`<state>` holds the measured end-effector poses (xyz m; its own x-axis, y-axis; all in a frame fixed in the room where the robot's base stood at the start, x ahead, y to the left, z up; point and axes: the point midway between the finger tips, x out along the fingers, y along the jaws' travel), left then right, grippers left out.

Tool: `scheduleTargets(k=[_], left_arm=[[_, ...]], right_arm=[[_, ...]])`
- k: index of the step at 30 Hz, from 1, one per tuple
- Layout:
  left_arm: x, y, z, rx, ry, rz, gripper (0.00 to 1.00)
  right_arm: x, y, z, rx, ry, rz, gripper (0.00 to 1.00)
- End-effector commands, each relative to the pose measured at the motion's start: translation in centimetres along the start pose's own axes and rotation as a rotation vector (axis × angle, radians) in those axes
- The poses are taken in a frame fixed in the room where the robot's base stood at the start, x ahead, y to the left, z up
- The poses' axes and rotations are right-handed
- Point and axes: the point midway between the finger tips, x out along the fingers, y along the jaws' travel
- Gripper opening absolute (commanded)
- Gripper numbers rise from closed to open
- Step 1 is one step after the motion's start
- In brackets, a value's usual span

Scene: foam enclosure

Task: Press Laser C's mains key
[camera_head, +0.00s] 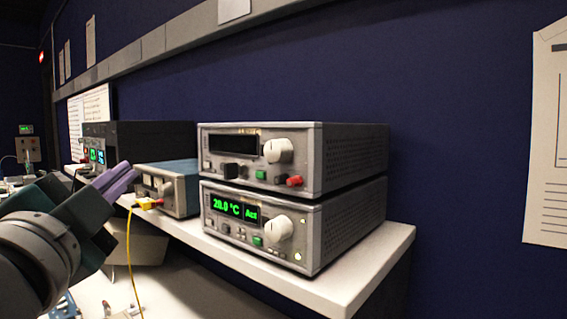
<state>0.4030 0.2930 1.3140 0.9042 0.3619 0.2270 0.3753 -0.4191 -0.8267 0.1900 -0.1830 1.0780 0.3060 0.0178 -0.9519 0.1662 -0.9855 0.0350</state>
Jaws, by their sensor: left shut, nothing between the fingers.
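Two grey instruments with white knobs are stacked on a white shelf (350,288). The upper unit (345,155) has a dark display, a green terminal, a red terminal (294,181) and a small pale key (207,164) at its front left. The lower unit (345,230) has a lit green display reading 20.0 °C. I cannot read a label that tells which instrument is Laser C. My left gripper (128,178), with purple fingers, is shut and empty. It is left of the stack, in front of a blue-grey box, apart from the stacked units. My right gripper is not in view.
A blue-grey instrument (175,187) with a yellow cable (129,250) stands left of the stack. A black unit (150,140) with lit displays is behind it. The dark blue wall (450,150) is close behind. The shelf's right end is bare.

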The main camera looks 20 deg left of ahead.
Motion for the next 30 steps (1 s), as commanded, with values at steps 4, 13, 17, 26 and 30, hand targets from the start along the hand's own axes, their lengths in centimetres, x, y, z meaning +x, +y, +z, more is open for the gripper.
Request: scheduleTargets(k=[4, 13, 17, 26, 30], left_arm=[[0.8, 0.5, -0.6, -0.002, -0.001, -0.002, 0.00], [3.8, 2.7, -2.7, -0.001, -0.001, -0.001, 0.00], [4.8, 3.7, -3.4, -0.002, -0.002, -0.002, 0.00], [6.0, 4.4, -4.4, -0.001, 0.000, 0.000, 0.00], [6.0, 4.4, -4.4, 0.000, 0.000, 0.001, 0.00]], right_arm=[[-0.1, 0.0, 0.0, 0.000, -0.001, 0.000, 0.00], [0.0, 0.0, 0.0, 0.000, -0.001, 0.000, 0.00], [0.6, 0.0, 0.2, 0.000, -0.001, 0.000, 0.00], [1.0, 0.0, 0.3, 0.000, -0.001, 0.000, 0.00], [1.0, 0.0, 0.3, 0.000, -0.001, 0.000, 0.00]])
